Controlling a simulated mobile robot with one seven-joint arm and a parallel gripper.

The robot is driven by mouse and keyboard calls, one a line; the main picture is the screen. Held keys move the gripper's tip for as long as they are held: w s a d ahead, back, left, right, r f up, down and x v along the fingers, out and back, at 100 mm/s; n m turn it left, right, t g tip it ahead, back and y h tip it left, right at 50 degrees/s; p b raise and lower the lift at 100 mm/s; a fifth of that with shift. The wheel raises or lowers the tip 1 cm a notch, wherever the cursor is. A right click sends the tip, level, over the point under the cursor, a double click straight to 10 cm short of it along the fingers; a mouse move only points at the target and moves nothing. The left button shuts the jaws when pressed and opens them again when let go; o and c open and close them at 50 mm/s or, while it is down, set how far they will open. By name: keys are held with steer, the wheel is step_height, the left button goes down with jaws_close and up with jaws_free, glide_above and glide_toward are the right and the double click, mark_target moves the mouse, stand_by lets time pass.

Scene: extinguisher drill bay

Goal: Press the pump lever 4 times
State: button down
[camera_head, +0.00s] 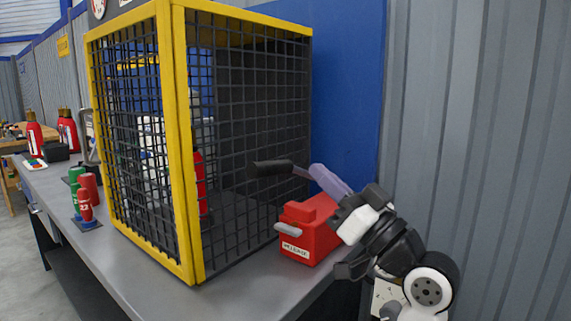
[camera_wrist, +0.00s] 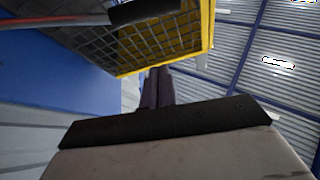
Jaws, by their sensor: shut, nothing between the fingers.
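The red pump box (camera_head: 309,228) stands on the grey bench near its right end, with a small label and a grey handle on its front. Its pump lever (camera_head: 271,168), a thin rod with a black grip, is raised above the box and points left, nearly level. The lever's black grip also shows at the top of the wrist view (camera_wrist: 146,11). My gripper (camera_head: 317,171) has lavender fingers, shut and empty, reaching up-left beside the lever's rod. The fingers are dark in the wrist view (camera_wrist: 156,73). I cannot tell whether they touch the lever. The lever's pivot is hidden.
A yellow-framed mesh cage (camera_head: 183,150) stands left of the pump, close to the lever. A red extinguisher (camera_head: 199,182) shows through the mesh. Small red and green cylinders (camera_head: 85,205) stand further left on the bench. A grey corrugated wall (camera_head: 480,120) rises at the right.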

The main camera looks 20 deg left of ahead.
steer(key=p+x, duration=0.3)
steer(key=x, duration=0.7)
steer(key=shift+s+a+f+b, duration=0.1)
steer(key=shift+a+f+b, duration=0.1)
steer(key=shift+f, duration=0.8)
steer(key=shift+s+a+f+b, duration=0.1)
steer(key=shift+a+f+b, duration=0.15)
steer(key=shift+f, duration=0.75)
